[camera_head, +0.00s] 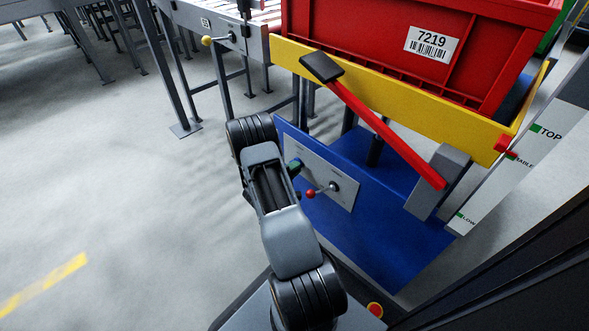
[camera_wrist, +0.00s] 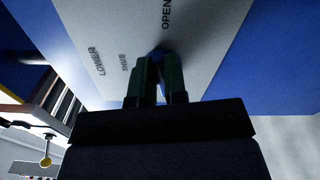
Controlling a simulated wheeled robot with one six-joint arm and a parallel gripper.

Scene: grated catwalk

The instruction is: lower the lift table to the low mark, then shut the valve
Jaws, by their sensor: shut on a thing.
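The lift table has a yellow top frame (camera_head: 400,88) and a blue base (camera_head: 372,243). A red pointer (camera_head: 506,146) on the frame is near the middle mark of the scale (camera_head: 505,175), above LOW and below TOP. The pale panel (camera_head: 345,203) on the base also shows in the wrist view (camera_wrist: 205,45), with LOWER, SHUT and OPEN lettering. A red-knobbed lever (camera_head: 318,191) sticks out of the panel. My gripper (camera_head: 297,166) is at the panel's left end. In the wrist view its green fingers (camera_wrist: 158,75) are shut on a small dark-blue valve handle (camera_wrist: 158,53), mostly hidden, below OPEN.
A red crate (camera_head: 375,40) labelled 7219 stands on the table. A red bar with a black pad (camera_head: 321,67) slants across its front. A roller conveyor (camera_head: 225,38) with a yellow-knobbed lever (camera_head: 207,40) stands behind left.

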